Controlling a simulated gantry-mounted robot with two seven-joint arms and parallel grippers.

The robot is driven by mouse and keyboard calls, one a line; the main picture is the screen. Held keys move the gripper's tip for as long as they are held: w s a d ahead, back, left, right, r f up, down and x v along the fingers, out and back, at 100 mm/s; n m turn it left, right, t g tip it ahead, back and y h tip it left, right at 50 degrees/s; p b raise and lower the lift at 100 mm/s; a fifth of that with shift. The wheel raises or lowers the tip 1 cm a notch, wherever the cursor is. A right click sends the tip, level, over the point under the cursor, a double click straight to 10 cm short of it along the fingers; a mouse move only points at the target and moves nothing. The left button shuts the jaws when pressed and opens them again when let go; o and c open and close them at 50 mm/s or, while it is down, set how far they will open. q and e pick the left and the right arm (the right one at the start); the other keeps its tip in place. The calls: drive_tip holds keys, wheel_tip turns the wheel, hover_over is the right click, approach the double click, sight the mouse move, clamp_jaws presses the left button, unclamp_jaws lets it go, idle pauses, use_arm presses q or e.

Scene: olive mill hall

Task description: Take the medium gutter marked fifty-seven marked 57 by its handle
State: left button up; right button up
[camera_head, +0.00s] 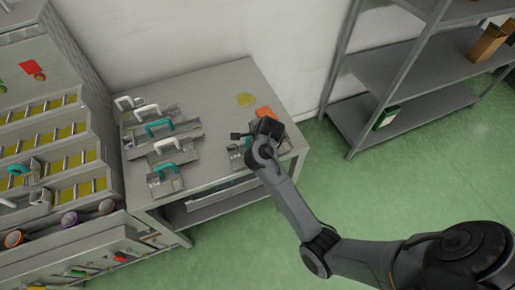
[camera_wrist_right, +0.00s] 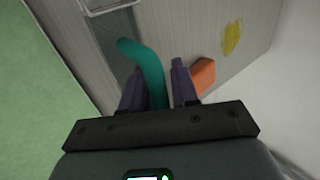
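A metal gutter with a teal handle lies at the right side of the steel table, partly hidden under my right gripper; a bit of the gutter (camera_head: 236,151) shows in the head view. My right gripper (camera_wrist_right: 158,75) is open over it. In the right wrist view the teal handle (camera_wrist_right: 150,62) runs between the two fingers, closer to the left one, with a gap at the right one. Other gutters with white or teal handles stand at the table's left, among them a teal-handled one (camera_head: 160,128). No number 57 is legible. My left gripper is not in view.
The steel table (camera_head: 205,95) has a bare middle. An orange item (camera_head: 265,113) and a yellow patch (camera_head: 245,99) lie near the gripper. A stepped machine (camera_head: 50,130) stands left; metal shelves (camera_head: 405,65) stand right. Green floor is clear in front.

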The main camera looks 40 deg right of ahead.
clamp_jaws()
drive_tip(key=shift+r, duration=0.15)
